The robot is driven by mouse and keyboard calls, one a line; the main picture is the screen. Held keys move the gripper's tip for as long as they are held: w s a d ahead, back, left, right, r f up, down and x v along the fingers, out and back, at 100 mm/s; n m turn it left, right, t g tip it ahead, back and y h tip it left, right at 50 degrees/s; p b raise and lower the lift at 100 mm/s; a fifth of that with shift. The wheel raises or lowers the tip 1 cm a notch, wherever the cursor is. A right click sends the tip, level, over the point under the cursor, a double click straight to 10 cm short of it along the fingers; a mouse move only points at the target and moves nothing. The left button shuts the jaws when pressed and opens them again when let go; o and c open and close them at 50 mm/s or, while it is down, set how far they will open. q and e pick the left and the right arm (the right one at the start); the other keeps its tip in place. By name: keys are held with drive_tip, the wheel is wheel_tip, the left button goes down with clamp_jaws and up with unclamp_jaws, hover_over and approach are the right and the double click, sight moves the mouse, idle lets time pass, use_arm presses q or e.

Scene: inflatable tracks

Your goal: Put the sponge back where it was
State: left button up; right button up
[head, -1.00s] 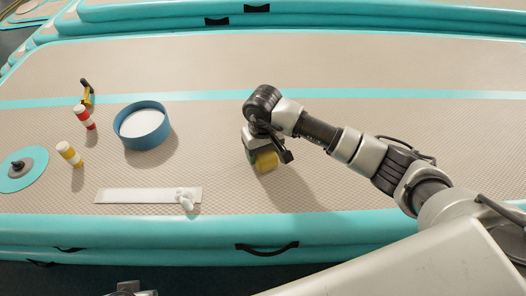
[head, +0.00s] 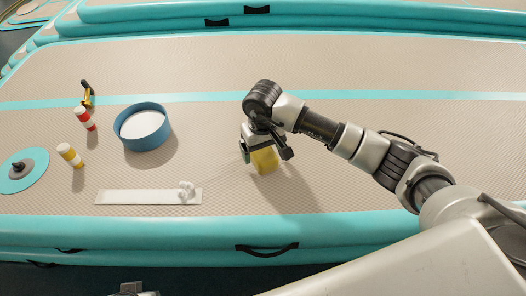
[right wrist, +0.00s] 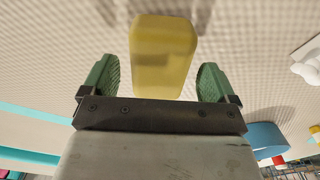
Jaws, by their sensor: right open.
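The yellow sponge (head: 264,160) is a small block at the beige mat, right of the white strip. In the right wrist view the sponge (right wrist: 163,55) lies between and a little beyond the two green finger pads, with a gap on each side. My right gripper (head: 266,153) is open around it, pointing down. The gripper's fingers also show in the right wrist view (right wrist: 159,80). The sponge's upper end is partly hidden by the gripper in the head view.
A white strip (head: 135,197) with a white knobbed piece (head: 187,190) lies to the left. Beyond are a blue round container (head: 143,143), a yellow-white cylinder (head: 70,154), a red-white cylinder (head: 85,119) and a teal disc (head: 22,180). The mat behind is clear.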

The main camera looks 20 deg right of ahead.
sight(263, 151)
use_arm(q)
drive_tip(key=x, duration=0.3)
drive_tip(key=p+x, duration=0.1)
drive_tip(key=shift+s+f, duration=0.25)
use_arm(e)
wheel_tip(263, 151, up, 10)
drive_tip(key=shift+r, duration=0.15)
